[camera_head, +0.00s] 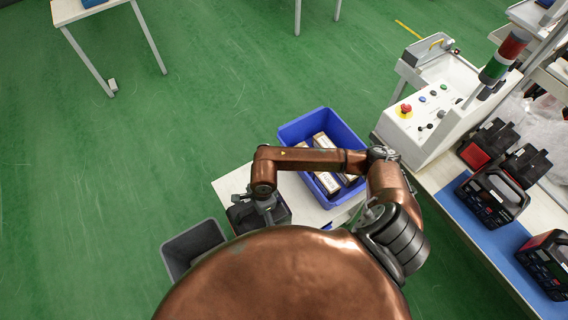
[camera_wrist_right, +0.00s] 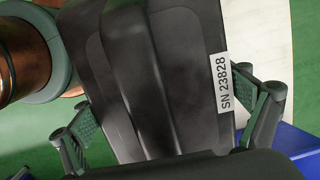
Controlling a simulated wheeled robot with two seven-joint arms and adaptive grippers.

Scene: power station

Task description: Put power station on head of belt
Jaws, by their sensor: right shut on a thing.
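My right arm reaches across to the left in the head view, and its gripper (camera_head: 266,205) is shut on a black power station (camera_head: 243,217), partly hidden by the arm. In the right wrist view the fingers of my right gripper (camera_wrist_right: 168,122) lie on both sides of the black power station (camera_wrist_right: 175,75), which has a white "SN 23828" label. I cannot tell whether it touches the white table (camera_head: 228,184). A blue belt strip (camera_head: 462,212) runs along the bench at the right, with several black and red power stations (camera_head: 493,197) on or beside it. My left gripper is not in view.
A blue crate (camera_head: 293,134) with boxes stands on the white table. A grey bin (camera_head: 193,243) is on the floor at the left. A white control box (camera_head: 415,122) and signal lamp (camera_head: 505,57) stand at the bench's far end. The green floor at left is clear.

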